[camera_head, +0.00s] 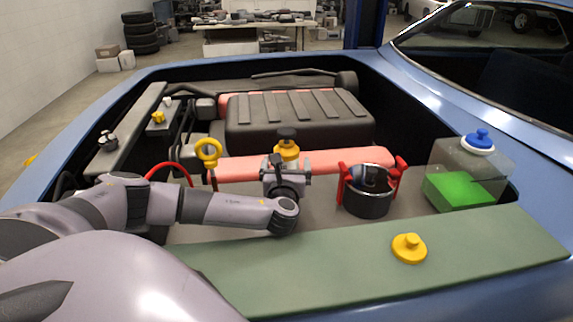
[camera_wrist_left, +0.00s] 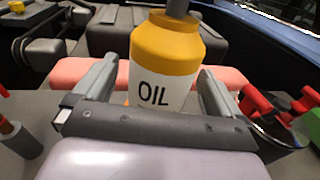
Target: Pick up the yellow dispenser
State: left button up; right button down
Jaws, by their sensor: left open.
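The yellow dispenser (camera_head: 288,151) is an upright bottle with a dark top, standing in the car's engine bay. In the left wrist view the dispenser (camera_wrist_left: 166,45) shows a yellow shoulder and a white label reading "OIL". My left gripper (camera_head: 286,172) is open, with one finger on each side of the bottle. In the left wrist view the left gripper (camera_wrist_left: 158,85) shows a gap beside its left finger; contact at the right finger is unclear. The bottle's lower part is hidden behind the gripper. My right gripper is not in view.
A black round container with red handles (camera_head: 367,196) stands right of the gripper. A clear tank with green liquid and a blue cap (camera_head: 465,182) is farther right. A yellow cap (camera_head: 408,248) sits on the green front panel (camera_head: 330,272). A yellow ring (camera_head: 208,150) stands to the left.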

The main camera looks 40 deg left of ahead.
pick_arm(q)
jog(key=shift+x, duration=1.55)
jog(key=c, duration=1.5)
jog(key=shift+r, duration=0.15)
jog(key=shift+c, duration=0.2)
